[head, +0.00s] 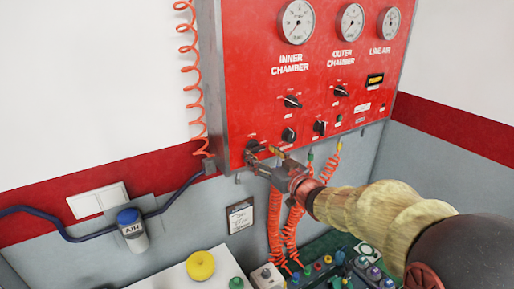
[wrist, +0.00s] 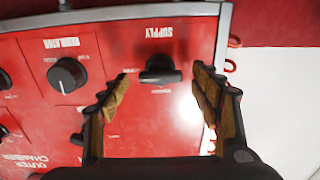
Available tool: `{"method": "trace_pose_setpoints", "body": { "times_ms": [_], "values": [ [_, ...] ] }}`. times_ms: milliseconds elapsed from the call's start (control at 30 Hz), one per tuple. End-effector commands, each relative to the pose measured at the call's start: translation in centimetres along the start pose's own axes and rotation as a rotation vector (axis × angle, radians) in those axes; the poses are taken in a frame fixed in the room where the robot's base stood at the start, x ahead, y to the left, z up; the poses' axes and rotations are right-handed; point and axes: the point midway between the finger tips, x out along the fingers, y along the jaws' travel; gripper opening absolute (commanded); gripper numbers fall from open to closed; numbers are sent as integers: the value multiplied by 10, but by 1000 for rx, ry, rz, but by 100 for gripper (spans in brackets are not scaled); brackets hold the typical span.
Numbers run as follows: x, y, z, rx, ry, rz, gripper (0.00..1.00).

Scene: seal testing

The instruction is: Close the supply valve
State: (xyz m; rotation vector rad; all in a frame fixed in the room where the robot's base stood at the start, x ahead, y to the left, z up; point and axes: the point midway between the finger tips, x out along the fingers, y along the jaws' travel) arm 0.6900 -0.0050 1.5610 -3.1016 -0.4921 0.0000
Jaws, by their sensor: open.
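The supply valve (wrist: 160,70) is a black knob on the red panel, below the upside-down SUPPLY label in the wrist view. Its grip bar lies roughly across that picture. My gripper (wrist: 160,88) is open, with one tan-padded finger to the left of the knob and the other to the right, and gaps show on both sides. In the head view my gripper (head: 268,156) is at the panel's lower left corner and partly hides that area. I cannot tell how deep the fingertips reach along the knob.
The regulator knob (wrist: 67,75) is left of my left finger in the wrist view. Gauges (head: 297,21) and other knobs (head: 292,101) sit higher on the panel. Orange coiled hoses (head: 276,232) hang below.

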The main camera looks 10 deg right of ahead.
Motion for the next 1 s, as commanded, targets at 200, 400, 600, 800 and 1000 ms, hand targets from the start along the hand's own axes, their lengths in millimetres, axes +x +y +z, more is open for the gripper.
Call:
{"method": "trace_pose_setpoints", "body": {
  "times_ms": [200,400,600,800,1000],
  "values": [
    [25,0,0,0,-2,0,64],
    [31,0,0,-1,-1,0,64],
    [31,0,0,-1,-1,1,62],
    [30,0,0,-1,-1,1,51],
    [30,0,0,-1,-1,1,40]
  ]
}}
